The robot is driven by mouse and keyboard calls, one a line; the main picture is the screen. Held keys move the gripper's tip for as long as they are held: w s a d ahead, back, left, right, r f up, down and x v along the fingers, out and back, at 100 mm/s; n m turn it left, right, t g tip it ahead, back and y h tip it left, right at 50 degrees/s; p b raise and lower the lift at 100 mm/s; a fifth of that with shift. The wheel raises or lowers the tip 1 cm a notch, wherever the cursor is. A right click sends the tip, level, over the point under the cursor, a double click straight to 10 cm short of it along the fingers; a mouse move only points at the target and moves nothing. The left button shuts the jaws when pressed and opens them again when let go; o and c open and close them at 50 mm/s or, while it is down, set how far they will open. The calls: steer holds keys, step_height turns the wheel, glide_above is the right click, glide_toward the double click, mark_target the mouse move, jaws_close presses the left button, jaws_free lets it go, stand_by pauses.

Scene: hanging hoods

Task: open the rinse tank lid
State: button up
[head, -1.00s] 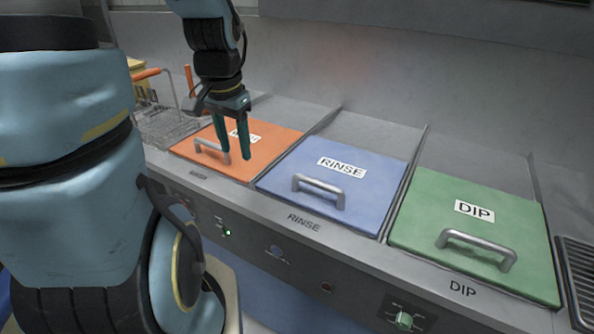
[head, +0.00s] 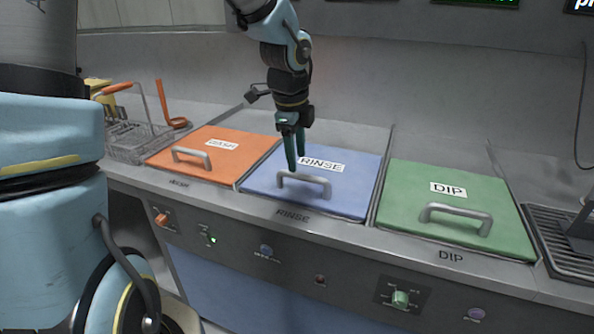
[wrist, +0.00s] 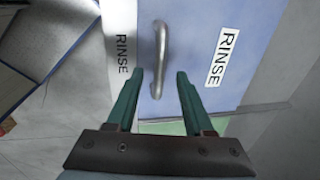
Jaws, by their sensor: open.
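The rinse tank lid (head: 345,196) is a blue square panel, lying shut in the middle of the counter between the orange and green lids. It carries a RINSE label and a grey bar handle (head: 304,184) near its front edge. My gripper (head: 296,164) is above this lid, pointing down, fingers apart and empty. In the wrist view the handle (wrist: 159,58) lies ahead of the fingertips (wrist: 160,72), roughly in line with the gap between them. The fingers look apart from the handle, though the exact height is hard to tell.
The orange wash lid (head: 218,165) is shut at left, the green dip lid (head: 450,200) shut at right. A wire basket (head: 138,140) and an orange-handled ladle (head: 172,110) stand at far left. A drain grate (head: 565,240) is at far right. Control knobs line the front panel.

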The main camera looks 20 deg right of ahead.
mark_target(298, 174)
steer(key=shift+w+d+f, duration=0.15)
steer(key=shift+w+f, duration=0.05)
steer(key=shift+f, duration=0.95)
steer(key=shift+w+d+f, duration=0.15)
steer(key=shift+f, duration=1)
jaws_close()
